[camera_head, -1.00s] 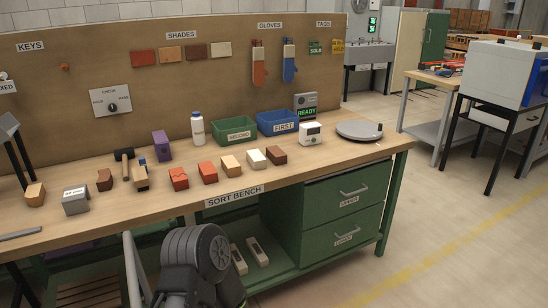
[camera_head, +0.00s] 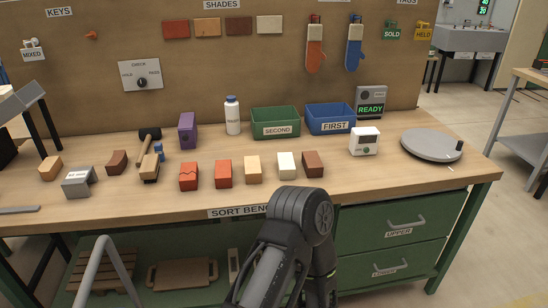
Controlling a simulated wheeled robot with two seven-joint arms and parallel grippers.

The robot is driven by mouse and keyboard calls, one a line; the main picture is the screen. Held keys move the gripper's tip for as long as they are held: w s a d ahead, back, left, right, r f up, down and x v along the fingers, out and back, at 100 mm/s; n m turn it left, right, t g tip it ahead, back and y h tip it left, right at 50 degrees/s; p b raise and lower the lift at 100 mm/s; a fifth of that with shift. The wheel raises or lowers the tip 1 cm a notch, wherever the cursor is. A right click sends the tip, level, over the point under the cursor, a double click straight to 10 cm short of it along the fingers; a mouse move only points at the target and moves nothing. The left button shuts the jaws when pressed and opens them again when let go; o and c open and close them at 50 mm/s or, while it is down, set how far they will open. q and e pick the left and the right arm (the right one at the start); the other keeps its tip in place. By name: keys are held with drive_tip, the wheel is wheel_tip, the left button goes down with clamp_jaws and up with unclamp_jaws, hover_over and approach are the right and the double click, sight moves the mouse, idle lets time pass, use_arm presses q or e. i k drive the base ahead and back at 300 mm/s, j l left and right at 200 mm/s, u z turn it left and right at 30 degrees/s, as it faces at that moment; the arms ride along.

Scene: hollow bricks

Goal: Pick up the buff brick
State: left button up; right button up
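The buff brick (camera_head: 253,169) stands on the sort bench (camera_head: 380,180), in the front row of bricks. A red brick (camera_head: 223,173) is on its left and a cream brick (camera_head: 286,165) on its right, with small gaps between them. Its top and front face are in plain sight. Neither of my grippers shows in the head view. A dark arm link of mine stands in front of the bench, below the row, and does not cover the buff brick.
An orange-red brick (camera_head: 188,176) and a brown brick (camera_head: 313,164) end the row. Behind stand a green SECOND bin (camera_head: 275,131), a blue FIRST bin (camera_head: 330,126) and a white bottle (camera_head: 232,116). A mallet (camera_head: 149,135) lies left. A round turntable (camera_head: 431,145) is at right.

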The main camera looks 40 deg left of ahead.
sight(252, 167)
drive_tip(key=i+j, duration=0.7)
drive_tip(key=j, duration=0.15)
